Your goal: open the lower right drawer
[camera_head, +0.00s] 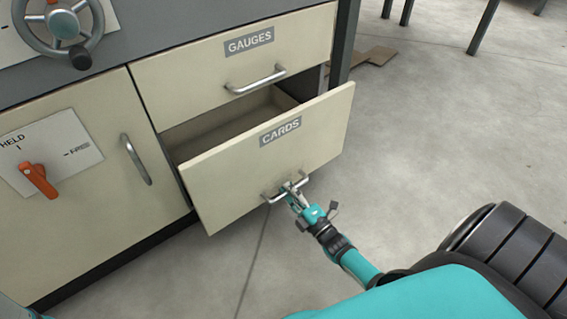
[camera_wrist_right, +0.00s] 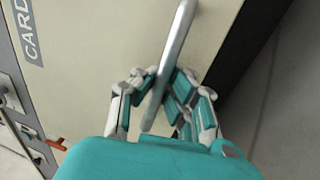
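The lower right drawer (camera_head: 272,150), labelled CARDS, stands pulled out from the cabinet, with its empty-looking inside partly visible in the head view. Its front also shows in the right wrist view (camera_wrist_right: 105,50). My right gripper (camera_head: 291,187) is at the drawer's metal bar handle (camera_head: 268,199). In the right wrist view the handle (camera_wrist_right: 176,45) passes between the fingers of my right gripper (camera_wrist_right: 160,92), which look closed around it. My left gripper is in neither view.
The GAUGES drawer (camera_head: 235,65) above is shut. At left are a cabinet door (camera_head: 90,190) with an orange lever (camera_head: 39,180) and a handwheel (camera_head: 62,25). Flat cardboard (camera_head: 375,56) lies on the floor behind. The floor (camera_head: 440,130) at right is clear.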

